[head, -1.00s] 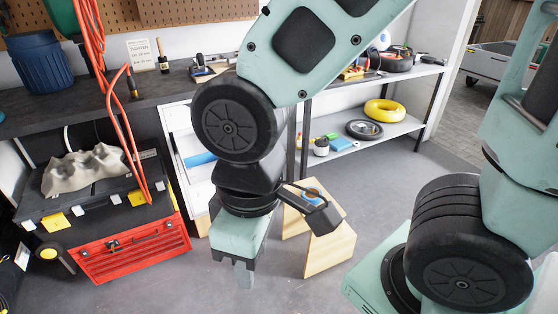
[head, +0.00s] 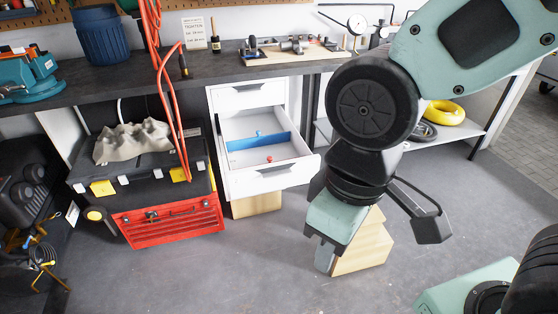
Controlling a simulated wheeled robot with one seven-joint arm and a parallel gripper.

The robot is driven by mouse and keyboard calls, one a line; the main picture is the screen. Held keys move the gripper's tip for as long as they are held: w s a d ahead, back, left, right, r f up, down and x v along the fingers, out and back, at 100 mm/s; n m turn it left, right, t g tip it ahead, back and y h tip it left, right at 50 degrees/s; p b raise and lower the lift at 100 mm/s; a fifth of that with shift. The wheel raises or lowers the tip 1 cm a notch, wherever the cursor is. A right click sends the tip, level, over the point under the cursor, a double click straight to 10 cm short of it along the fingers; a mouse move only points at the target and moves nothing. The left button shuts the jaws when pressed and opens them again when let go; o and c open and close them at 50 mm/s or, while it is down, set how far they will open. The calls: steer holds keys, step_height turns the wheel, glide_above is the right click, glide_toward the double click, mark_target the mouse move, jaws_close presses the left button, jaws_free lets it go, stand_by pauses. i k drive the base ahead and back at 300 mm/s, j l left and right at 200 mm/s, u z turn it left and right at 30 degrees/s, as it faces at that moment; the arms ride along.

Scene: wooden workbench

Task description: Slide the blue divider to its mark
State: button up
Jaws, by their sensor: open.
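The blue divider (head: 246,143) stands across the inside of an open white drawer (head: 304,172) below the workbench. A small blue knob-like piece (head: 258,133) shows at its top edge. A small red piece (head: 268,159) lies in the drawer, nearer the front than the divider. I cannot tell any mark for the divider at this size. My gripper (head: 325,259) points down, open and empty, over the floor to the right of the drawer and in front of it. It is well apart from the divider.
A closed drawer (head: 247,96) sits above the open one. A red toolbox (head: 172,219) stands to its left, with orange cable (head: 175,90) hanging near. A wooden step or block (head: 365,245) is behind my gripper. The floor in front of the drawers is clear.

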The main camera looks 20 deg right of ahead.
mark_target(259, 141)
steer(key=i, duration=0.95)
steer(key=j+u, duration=0.05)
